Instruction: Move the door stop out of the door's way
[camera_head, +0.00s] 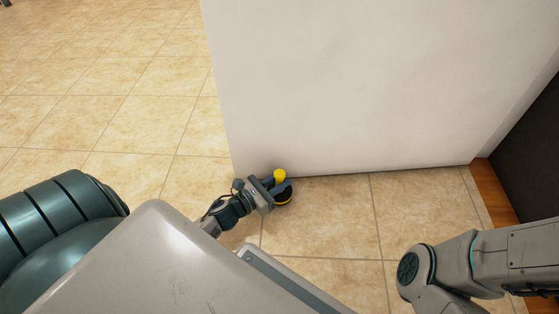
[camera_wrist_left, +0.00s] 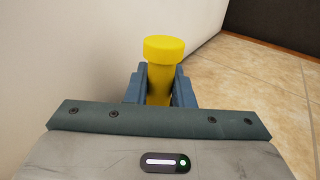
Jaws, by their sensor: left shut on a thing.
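The door stop (camera_head: 280,176) has a yellow knob on top and a dark round base on the tiled floor side. It is close to the bottom of the white door panel. My left gripper (camera_head: 273,185) is shut on its yellow post. In the left wrist view the yellow post and wider cap (camera_wrist_left: 164,50) stand between the two fingers of my left gripper (camera_wrist_left: 160,88). The base is hidden there by the gripper. I cannot tell whether the base touches the floor. My right arm shows at the lower right, but its gripper is out of view.
The white door panel (camera_head: 370,80) rises right behind the door stop. A wooden strip (camera_head: 492,185) and a dark surface (camera_head: 530,150) are at the right. The tiled floor (camera_head: 110,90) is clear at the left and in front of the panel.

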